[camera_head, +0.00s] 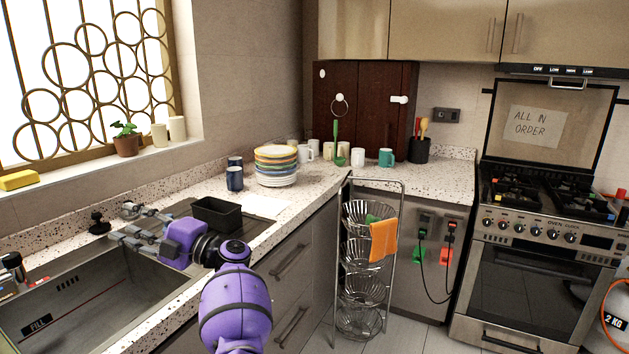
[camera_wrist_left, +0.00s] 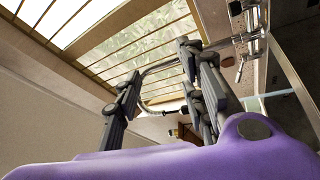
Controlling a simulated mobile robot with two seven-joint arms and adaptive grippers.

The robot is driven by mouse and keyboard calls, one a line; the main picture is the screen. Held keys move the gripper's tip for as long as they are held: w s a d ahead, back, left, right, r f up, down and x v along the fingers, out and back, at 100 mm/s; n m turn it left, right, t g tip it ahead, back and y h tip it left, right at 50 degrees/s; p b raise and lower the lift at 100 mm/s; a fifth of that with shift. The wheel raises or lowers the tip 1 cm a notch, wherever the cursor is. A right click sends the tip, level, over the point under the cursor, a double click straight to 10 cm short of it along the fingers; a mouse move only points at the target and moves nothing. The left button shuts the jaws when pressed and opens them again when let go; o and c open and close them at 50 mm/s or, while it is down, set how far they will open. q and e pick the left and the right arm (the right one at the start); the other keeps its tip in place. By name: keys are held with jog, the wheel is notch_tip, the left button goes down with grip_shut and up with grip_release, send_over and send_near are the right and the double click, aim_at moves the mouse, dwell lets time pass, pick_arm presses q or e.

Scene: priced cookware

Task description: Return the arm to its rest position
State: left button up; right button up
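My left arm, purple with black joints, comes in from the bottom of the head view and reaches over the sink edge. My left gripper (camera_head: 129,226) points left, above the far rim of the sink near the tap. Its fingers stand apart with nothing between them, and they show spread in the left wrist view (camera_wrist_left: 158,80) against the window and wall. My right gripper is in neither view.
The sink (camera_head: 95,300) lies below the arm. A black tray (camera_head: 216,214) stands just beyond the wrist. A dark mug (camera_head: 235,179) and stacked plates (camera_head: 277,166) stand farther back.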

pick_arm(q)
jog(key=w+d+m+t+h+p, duration=0.25)
jog(key=d+m+t+h, duration=0.45)
jog(key=m+t, duration=1)
jog(key=s+d+f+m+g+h+p, duration=0.1)
jog(key=s+d+f+m+h, duration=0.25)
jog(key=f, duration=0.35)
jog(key=s+d+f+m+g+h, duration=0.1)
jog(key=s+d+f+m+h, duration=0.2)
jog(key=s+f+m+h, duration=0.3)
jog(key=s+d+f+m+g+h+p, duration=0.1)
jog(key=s+d+f+m+h, duration=0.25)
jog(key=f, duration=0.55)
jog(key=s+d+f+g+p, duration=0.1)
jog(key=s+f+g, duration=0.2)
jog(key=s, duration=1)
jog(key=s+d+f+m+g+h+p, duration=0.1)
jog(key=s+f+g, duration=0.2)
jog(key=s+f, duration=0.6)
jog(key=s+d+f+g+p, duration=0.1)
jog(key=s+f, duration=0.6)
jog(key=s, duration=1.1)
jog(key=shift+s+d+m+g, duration=0.2)
jog(key=shift+s+m+g, duration=0.15)
jog(key=shift+g, duration=0.55)
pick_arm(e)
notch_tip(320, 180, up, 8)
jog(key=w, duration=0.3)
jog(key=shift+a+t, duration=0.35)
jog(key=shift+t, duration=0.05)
